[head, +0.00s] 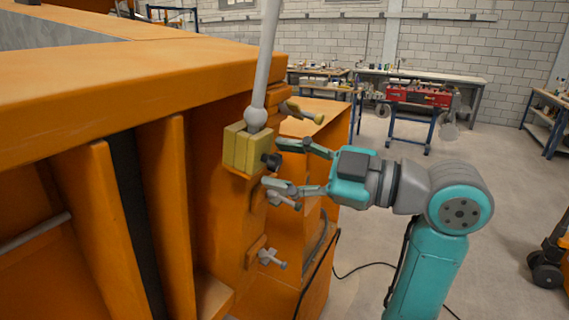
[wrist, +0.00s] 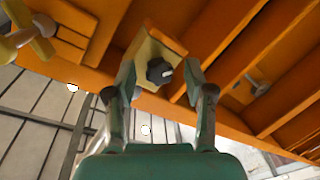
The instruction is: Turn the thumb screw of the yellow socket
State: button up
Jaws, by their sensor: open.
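The yellow socket (head: 240,150) is a block on the side of the orange sandbed, with a grey ball and pole rising from its top. Its thumb screw (head: 272,161) is a dark knob sticking out toward my gripper (head: 277,164). My gripper is open, one finger above and one below the knob in the head view. In the wrist view, the knob (wrist: 159,71) shows between the two spread fingertips, in front of the socket (wrist: 147,48). I see no clear contact between the fingers and the knob.
A yellow handle (head: 305,112) sticks out just above and behind the socket. Grey clamp screws (head: 272,258) project from the orange frame below. Orange ribs (head: 115,215) line the left.

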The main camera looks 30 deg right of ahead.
jog(key=shift+w+a, duration=0.1)
jog(key=shift+c, duration=0.2)
grip_shut()
